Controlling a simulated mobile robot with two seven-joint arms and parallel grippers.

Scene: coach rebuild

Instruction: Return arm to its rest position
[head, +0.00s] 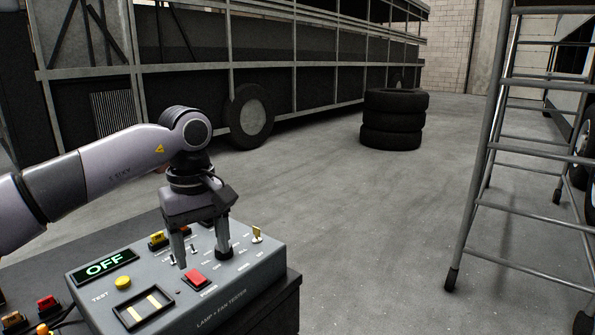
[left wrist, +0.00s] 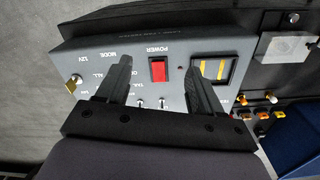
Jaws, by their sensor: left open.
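My left arm reaches in from the left in the head view. Its gripper (head: 203,260) points down over the grey lamp and fan tester (head: 215,306), fingers apart with nothing between them. The red power switch (head: 195,277) lies close to the fingertips; I cannot tell whether they touch the panel. In the left wrist view the open fingers (left wrist: 159,64) stand to either side of the red switch (left wrist: 158,70). The tester's display (head: 104,267) reads OFF. My right gripper is not in view.
The tester stands on a dark bench (head: 288,309). A yellow button (head: 123,282) and small toggles are on its panel. Stacked tyres (head: 392,132), a bus frame (head: 300,85) and a metal ladder (head: 485,160) stand beyond. The floor between is clear.

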